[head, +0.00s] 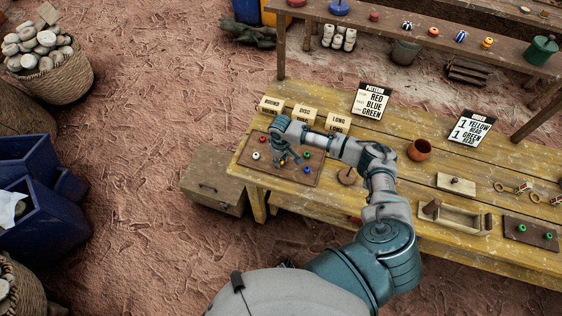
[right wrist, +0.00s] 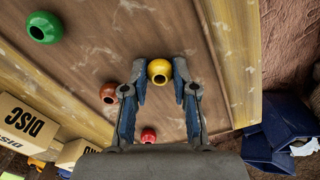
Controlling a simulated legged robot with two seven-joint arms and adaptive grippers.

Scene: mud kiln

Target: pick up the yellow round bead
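The yellow round bead (right wrist: 159,71) lies on the brown wooden board (right wrist: 100,45) in the right wrist view. It sits between the fingertips of my right gripper (right wrist: 160,78), with a narrow gap showing on each side. The gripper is open, its two blue fingers apart. In the head view my right gripper (head: 283,159) points down over the board (head: 310,180) at the left end of the yellow table. I cannot make out the yellow bead there; the gripper covers that spot. My left gripper is not in view.
Near the gripper are a green bead (right wrist: 45,27), an orange-brown bead (right wrist: 108,93) and a red bead (right wrist: 148,135). A white bead (head: 256,155) and a blue bead (head: 306,170) show on the board. Small label blocks (head: 303,114) stand behind it.

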